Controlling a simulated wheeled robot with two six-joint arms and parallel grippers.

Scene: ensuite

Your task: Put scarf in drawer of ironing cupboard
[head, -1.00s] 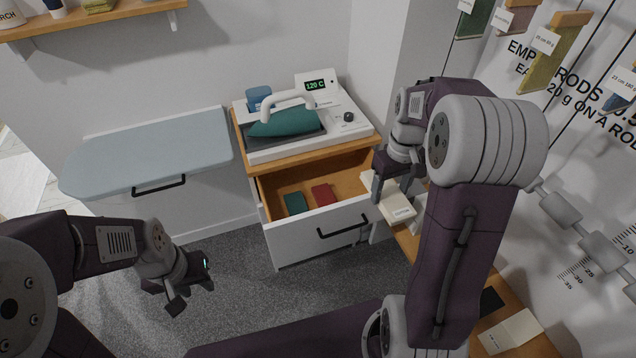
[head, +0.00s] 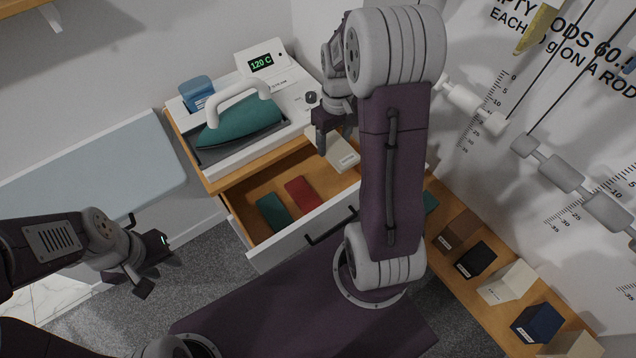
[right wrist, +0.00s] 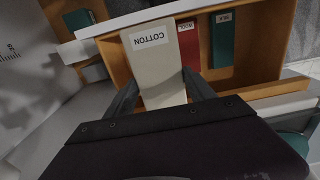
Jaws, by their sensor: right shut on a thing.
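The cream folded piece labelled COTTON (head: 341,151), which I take for the scarf, is in my right gripper (head: 335,138). In the right wrist view the cream piece (right wrist: 155,62) sits between the two fingers (right wrist: 160,95). It is over the right part of the open drawer (head: 240,197), beside a red piece (head: 301,194); I cannot tell whether it touches the drawer floor. A green piece (head: 272,211) lies left of the red one. My arm hides the drawer's right end. My left gripper (head: 152,267) is empty, fingers apart, left of the drawer.
A teal iron (head: 238,125) stands on the white station (head: 292,112) atop the cupboard. A blue-grey ironing board (head: 95,165) is at left. A wooden ledge (head: 480,285) with several labelled blocks runs along the right wall (head: 600,130), where weighted rods hang.

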